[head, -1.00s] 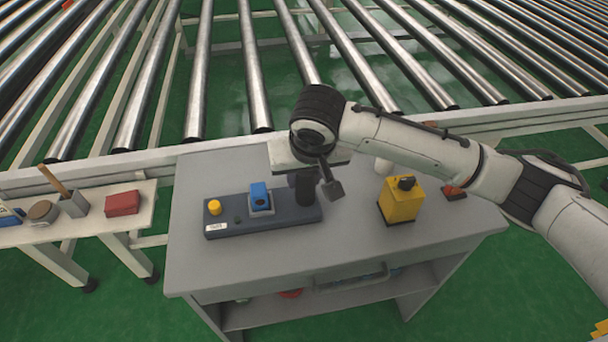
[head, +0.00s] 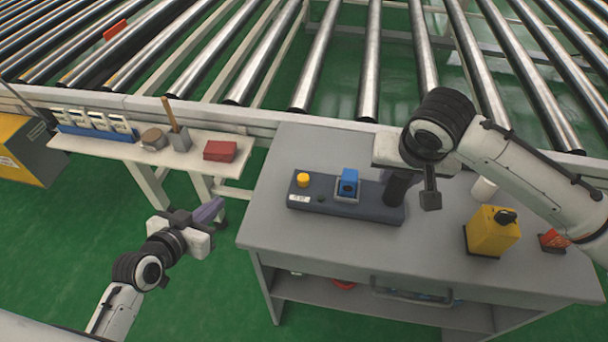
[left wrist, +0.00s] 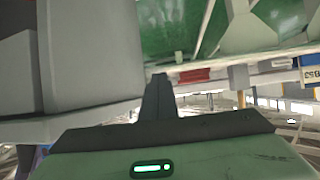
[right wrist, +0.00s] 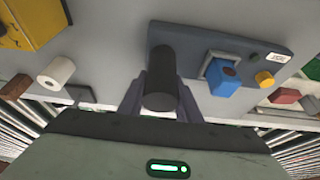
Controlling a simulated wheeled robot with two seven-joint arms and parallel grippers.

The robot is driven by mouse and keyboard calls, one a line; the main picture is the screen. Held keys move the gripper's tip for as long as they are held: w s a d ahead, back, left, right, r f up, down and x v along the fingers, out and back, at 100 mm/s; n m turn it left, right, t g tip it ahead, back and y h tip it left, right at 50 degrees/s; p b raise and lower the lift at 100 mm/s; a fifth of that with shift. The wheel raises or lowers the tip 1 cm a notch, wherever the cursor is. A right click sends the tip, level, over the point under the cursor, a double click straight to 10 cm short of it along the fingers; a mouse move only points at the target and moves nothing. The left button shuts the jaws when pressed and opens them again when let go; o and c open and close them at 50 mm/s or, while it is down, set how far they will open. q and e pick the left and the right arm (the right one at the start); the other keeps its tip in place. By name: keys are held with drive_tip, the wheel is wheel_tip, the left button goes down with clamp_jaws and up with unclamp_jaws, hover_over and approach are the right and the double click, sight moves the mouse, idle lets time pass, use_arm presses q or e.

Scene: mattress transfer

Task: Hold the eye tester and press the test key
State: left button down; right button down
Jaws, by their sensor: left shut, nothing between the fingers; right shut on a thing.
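The eye tester (head: 330,199) is a long dark base on the grey cabinet top. It carries a yellow key (head: 303,180), a small dark green knob, a blue block (head: 349,182) and a black upright cylinder (head: 394,192) at its right end. My right gripper (right wrist: 160,100) is shut on the black cylinder, with a finger on each side in the right wrist view. My left gripper (head: 209,210) is shut and empty, left of the cabinet over the green floor. The left wrist view shows its closed fingers (left wrist: 157,95) and no tester.
On the cabinet (head: 290,232), a yellow box (head: 493,232) with a black knob stands right of the tester, near a white roll (head: 484,189). A side bench (head: 100,145) at left holds a red box (head: 220,151) and a pen cup (head: 180,139). A roller conveyor runs behind.

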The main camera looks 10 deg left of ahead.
use_arm(q)
drive_tip(key=w+d+r+m+h, duration=0.1)
drive_tip(key=w+d+r, duration=0.1)
drive_tip(key=d+r, duration=0.1)
drive_tip(key=w+d+r+m+h, duration=0.1)
drive_tip(key=w+d+r+m, duration=0.1)
drive_tip(key=w+d+r, duration=0.1)
drive_tip(key=w+d+r+m+g+h, duration=0.1)
drive_tip(key=w+d+r+m, duration=0.1)
drive_tip(key=d+r, duration=0.2)
drive_tip(key=shift+w+d+r, duration=0.1)
drive_tip(key=shift+d+r, duration=0.1)
drive_tip(key=shift+r, duration=0.25)
drive_tip(key=shift+w+d+r, duration=0.1)
drive_tip(key=shift+d+r, duration=0.1)
drive_tip(key=shift+r, duration=0.2)
drive_tip(key=d+r+m+g, duration=0.2)
drive_tip(key=d+r+m, duration=0.2)
drive_tip(key=d+r, duration=0.15)
wheel_tip(320, 180, up, 6)
drive_tip(key=m+g, duration=0.1)
drive_tip(key=m, duration=0.2)
hover_over(303, 180)
drive_tip(key=shift+s+a+f+y, duration=0.1)
drive_tip(key=shift+s+a+y, duration=0.1)
drive_tip(key=shift+a+y, duration=0.2)
drive_tip(key=shift+f, duration=0.1)
drive_tip(key=shift+f, duration=4.35)
drive_tip(key=shift+f, duration=0.45)
